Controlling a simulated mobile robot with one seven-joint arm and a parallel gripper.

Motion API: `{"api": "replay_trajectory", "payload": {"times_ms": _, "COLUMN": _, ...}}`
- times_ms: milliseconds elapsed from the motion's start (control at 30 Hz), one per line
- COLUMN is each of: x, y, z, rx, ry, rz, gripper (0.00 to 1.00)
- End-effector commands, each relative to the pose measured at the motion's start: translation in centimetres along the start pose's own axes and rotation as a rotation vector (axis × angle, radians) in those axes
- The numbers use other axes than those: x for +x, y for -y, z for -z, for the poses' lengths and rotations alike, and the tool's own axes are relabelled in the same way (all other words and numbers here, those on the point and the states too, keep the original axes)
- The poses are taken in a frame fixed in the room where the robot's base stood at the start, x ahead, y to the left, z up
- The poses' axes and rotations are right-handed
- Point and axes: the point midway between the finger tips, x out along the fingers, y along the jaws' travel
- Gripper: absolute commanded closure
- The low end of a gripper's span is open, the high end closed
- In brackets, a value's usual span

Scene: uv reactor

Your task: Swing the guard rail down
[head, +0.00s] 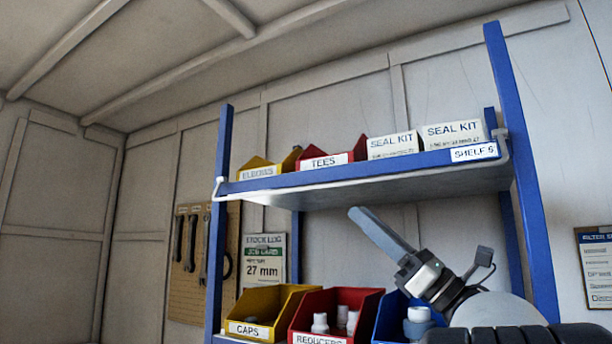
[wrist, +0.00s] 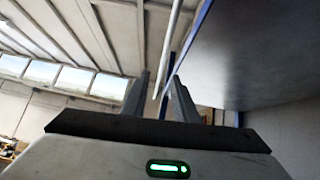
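The guard rail is a thin pale rod along the front of the upper shelf (head: 400,190). Its bent ends show at the left post (head: 218,188) and right post (head: 504,148); its middle is hard to tell from the shelf edge. In the wrist view a pale rod, apparently the rail (wrist: 170,45), runs lengthwise through the space between my fingers. My gripper (head: 359,213) is below the upper shelf, fingers pointing up and left. In the wrist view my gripper (wrist: 160,76) has its fingers apart, with no visible contact on the rod.
The upper shelf holds yellow (head: 262,171) and red (head: 331,160) bins and two seal kit boxes (head: 392,144). Below stand a yellow caps bin (head: 250,329), a red reducers bin (head: 310,325) and a blue bin (head: 388,320) near my arm. Blue posts (head: 520,150) flank the shelf.

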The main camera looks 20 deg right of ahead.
Motion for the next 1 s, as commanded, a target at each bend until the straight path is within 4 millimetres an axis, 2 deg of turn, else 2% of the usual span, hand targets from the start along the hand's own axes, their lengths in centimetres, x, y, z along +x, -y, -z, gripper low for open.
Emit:
{"api": "replay_trajectory", "payload": {"times_ms": 33, "x": 1.3, "y": -0.1, "z": -0.2, "rx": 0.001, "ry": 0.001, "rz": -0.004, "gripper": 0.74}}
{"api": "replay_trajectory", "payload": {"times_ms": 400, "x": 9.5, "y": -0.1, "z": -0.2, "rx": 0.003, "ry": 0.002, "rz": -0.002, "gripper": 0.74}}
{"api": "replay_trajectory", "payload": {"times_ms": 600, "x": 13.0, "y": 0.0, "z": -0.2, "rx": 0.003, "ry": 0.002, "rz": 0.000, "gripper": 0.74}}
{"api": "replay_trajectory", "payload": {"times_ms": 800, "x": 14.8, "y": 0.0, "z": -0.1, "rx": 0.003, "ry": 0.002, "rz": 0.002, "gripper": 0.74}}
{"api": "replay_trajectory", "payload": {"times_ms": 1000, "x": 15.2, "y": 0.0, "z": -0.1, "rx": 0.003, "ry": 0.002, "rz": 0.002, "gripper": 0.74}}
